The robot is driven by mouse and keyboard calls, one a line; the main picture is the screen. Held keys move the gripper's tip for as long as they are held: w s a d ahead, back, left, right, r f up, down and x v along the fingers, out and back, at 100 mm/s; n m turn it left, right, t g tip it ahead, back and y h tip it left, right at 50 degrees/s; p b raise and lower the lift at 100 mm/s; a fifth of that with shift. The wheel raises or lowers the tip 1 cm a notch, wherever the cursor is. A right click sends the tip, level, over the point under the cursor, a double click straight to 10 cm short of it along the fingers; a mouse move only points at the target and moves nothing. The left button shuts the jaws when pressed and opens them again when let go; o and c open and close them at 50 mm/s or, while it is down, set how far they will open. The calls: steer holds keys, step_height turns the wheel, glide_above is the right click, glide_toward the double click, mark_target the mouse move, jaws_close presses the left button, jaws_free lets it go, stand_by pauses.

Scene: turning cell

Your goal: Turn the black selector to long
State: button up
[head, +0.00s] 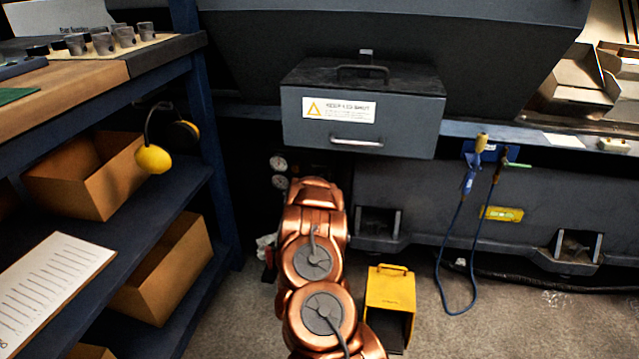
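I cannot make out a black selector or any marking "long" in the head view. The copper links of my arm reach up the middle of the picture towards the dark grey machine (400,200). The arm's far end stops in front of the dark area below a grey box (415,122). My gripper does not show, and what lies behind the arm is hidden. Two small round gauges (278,163) sit just left of the arm's far end, below the box.
A blue shelf unit (222,200) with cardboard boxes (165,270) and yellow earmuffs (153,158) stands at left. A yellow pedal housing (390,292) is on the floor right of my arm. A blue hose (445,245) hangs further right. Floor at lower right is mostly clear.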

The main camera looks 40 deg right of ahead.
steer(key=o, duration=0.5)
steer(key=shift+c, duration=0.2)
steer(key=shift+a, duration=0.1)
steer(key=v, duration=1.2)
stand_by(0.4)
